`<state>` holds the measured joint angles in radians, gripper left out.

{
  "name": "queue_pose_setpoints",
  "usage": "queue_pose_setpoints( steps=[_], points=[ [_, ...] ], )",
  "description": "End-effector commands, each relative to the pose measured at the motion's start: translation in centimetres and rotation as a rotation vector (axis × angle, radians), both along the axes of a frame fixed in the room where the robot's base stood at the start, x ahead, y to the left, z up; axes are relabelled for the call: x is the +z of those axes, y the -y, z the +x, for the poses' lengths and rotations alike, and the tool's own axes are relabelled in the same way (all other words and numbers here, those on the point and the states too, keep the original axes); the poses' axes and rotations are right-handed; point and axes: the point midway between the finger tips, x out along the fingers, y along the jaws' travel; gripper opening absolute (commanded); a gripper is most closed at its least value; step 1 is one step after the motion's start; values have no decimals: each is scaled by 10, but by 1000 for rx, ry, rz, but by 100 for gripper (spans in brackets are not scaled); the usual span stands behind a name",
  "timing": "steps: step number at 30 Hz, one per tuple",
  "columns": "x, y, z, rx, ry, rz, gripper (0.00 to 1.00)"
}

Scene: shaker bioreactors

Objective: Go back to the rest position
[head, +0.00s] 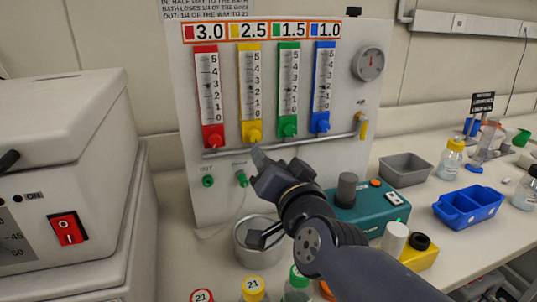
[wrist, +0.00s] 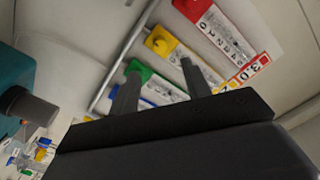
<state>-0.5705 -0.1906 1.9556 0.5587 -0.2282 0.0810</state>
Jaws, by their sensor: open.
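My gripper (head: 277,161) is in front of the lower part of the white flow-meter panel (head: 370,100), just below the yellow knob (head: 254,131) and green knob (head: 289,127). In the wrist view my gripper (wrist: 157,80) shows two dark fingers standing apart with nothing between them. It is open and empty. The panel carries red, yellow, green and blue flow meters, labelled 3.0, 2.5, 1.5 and 1.0. The wrist view sees them tilted, beyond the fingers. I cannot tell whether a finger touches the panel.
A metal pot (head: 245,247) stands below my gripper. A teal device (head: 377,208) is close on the right, with a grey tray (head: 404,169) and blue rack (head: 470,207) beyond. A white machine with a red switch (head: 67,228) fills the left. Several capped bottles stand in front.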

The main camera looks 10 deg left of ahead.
Motion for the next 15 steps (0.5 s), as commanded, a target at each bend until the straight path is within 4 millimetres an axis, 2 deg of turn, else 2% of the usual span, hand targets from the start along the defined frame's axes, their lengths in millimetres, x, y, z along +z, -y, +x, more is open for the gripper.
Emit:
queue_pose_setpoints(
  steps=[10, 15],
  points=[
    [0, 0, -1, 0, 0, 0, 46],
    [-1, -3, 6, -1, -1, 1, 46]
  ],
)
